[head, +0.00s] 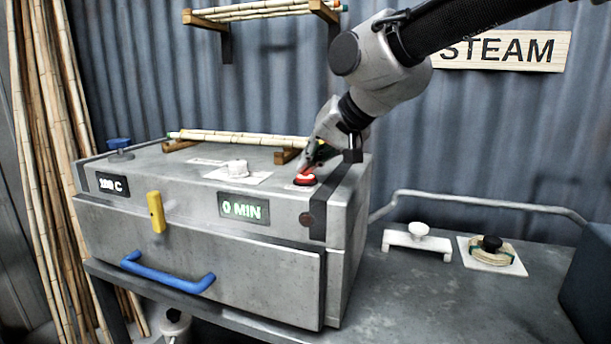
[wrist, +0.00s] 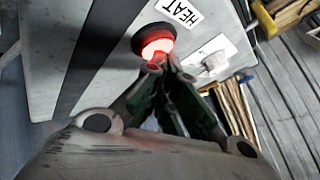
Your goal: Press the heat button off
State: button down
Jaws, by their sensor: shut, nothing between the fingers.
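The red heat button (head: 304,180) sits on top of the grey steam box (head: 150,190), near its right front corner. In the wrist view the button (wrist: 156,42) glows bright red in a dark ring beside a label reading HEAT (wrist: 184,13). My gripper (head: 308,168) is shut and empty, pointing down at the button. In the wrist view its fingertips (wrist: 158,68) are at the button's edge; I cannot tell whether they touch it. The fingers hide a part of the button in the head view.
A white knob (head: 238,168) and bamboo poles (head: 240,138) on wooden rests are on the box top. The front has a 0 MIN display (head: 243,207), a yellow handle (head: 156,212) and a blue handle (head: 165,277). A white clamp (head: 418,241) stands on the bench at right.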

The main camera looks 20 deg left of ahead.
aim_at(310, 175)
jog(key=shift+f, duration=0.35)
jog(key=shift+r, duration=0.55)
jog(key=shift+r, duration=2.95)
